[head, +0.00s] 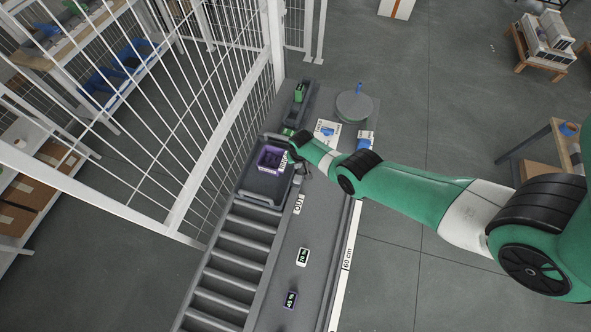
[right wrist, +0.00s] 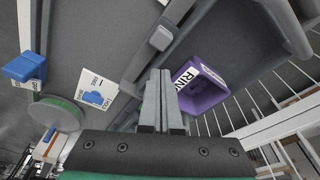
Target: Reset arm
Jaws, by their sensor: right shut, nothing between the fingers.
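My right arm, green with black joints, reaches in from the right in the head view. Its gripper (head: 302,168) is beside the right edge of a dark grey tote (head: 258,187) that holds a purple bin (head: 270,157). In the right wrist view the gripper's two grey fingers (right wrist: 162,78) are together with nothing between them. The purple bin (right wrist: 207,92) with a white, partly hidden label shows just right of the fingers, inside the grey tote (right wrist: 232,28). My left gripper is not in view.
A roller conveyor (head: 233,262) runs below the tote. Two small display devices (head: 303,256) (head: 290,299) lie on the grey bench. A round disc (head: 354,107), a picture card (head: 327,131) and a green item (head: 299,92) are at the far end. A white mesh fence (head: 215,130) stands left.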

